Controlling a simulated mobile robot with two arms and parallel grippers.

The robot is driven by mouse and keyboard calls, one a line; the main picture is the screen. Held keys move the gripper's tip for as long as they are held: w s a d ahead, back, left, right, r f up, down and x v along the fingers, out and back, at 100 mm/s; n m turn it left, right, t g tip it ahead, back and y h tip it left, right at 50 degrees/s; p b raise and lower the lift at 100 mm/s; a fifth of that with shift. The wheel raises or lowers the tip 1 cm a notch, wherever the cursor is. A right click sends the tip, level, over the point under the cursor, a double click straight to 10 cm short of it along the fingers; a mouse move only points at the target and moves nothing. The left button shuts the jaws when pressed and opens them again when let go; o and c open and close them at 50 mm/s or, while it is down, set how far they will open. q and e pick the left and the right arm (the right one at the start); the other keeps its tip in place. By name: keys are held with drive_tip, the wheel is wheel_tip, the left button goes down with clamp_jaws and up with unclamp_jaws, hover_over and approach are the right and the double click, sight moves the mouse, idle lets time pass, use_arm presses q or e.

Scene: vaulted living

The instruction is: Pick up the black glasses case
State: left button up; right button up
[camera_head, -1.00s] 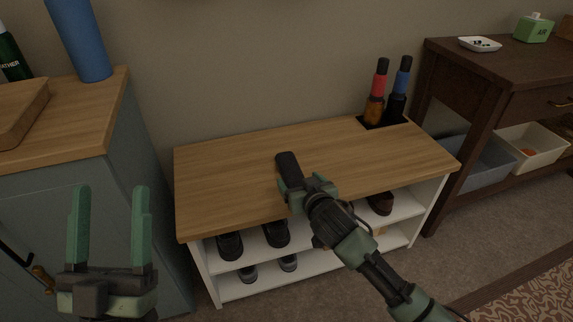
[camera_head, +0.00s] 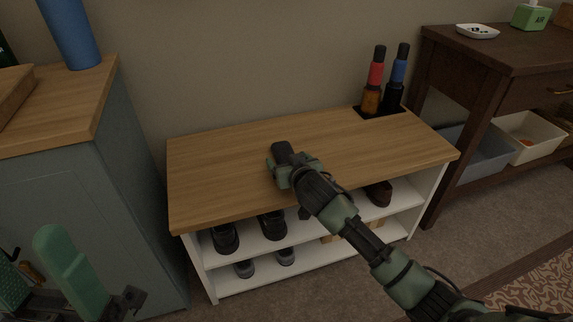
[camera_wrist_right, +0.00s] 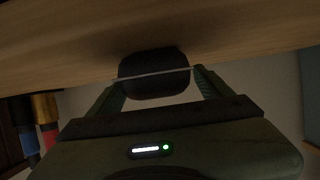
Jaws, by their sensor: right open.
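The black glasses case (camera_head: 282,148) lies on the wooden top of the shoe bench (camera_head: 215,170). In the head view its near part is hidden by my right gripper (camera_head: 284,161), which is right at it. In the right wrist view the case (camera_wrist_right: 153,62) sits between the two spread fingers of the right gripper (camera_wrist_right: 154,82), one finger on each side. The fingers are open, and I cannot tell whether either touches the case. My left gripper (camera_head: 42,275) shows partly at the lower left, away from the bench; its finger opening is unclear.
Two bottles, one red-banded (camera_head: 373,82) and one blue-banded (camera_head: 397,80), stand at the bench's back right. Shoes (camera_head: 272,224) sit on the shelves below. A grey-blue cabinet (camera_head: 120,190) stands left and a dark table (camera_head: 480,55) right. The bench top's left half is clear.

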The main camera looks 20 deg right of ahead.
drive_tip(key=shift+x, duration=0.75)
drive_tip(key=c, duration=1.5)
drive_tip(key=shift+r, duration=0.1)
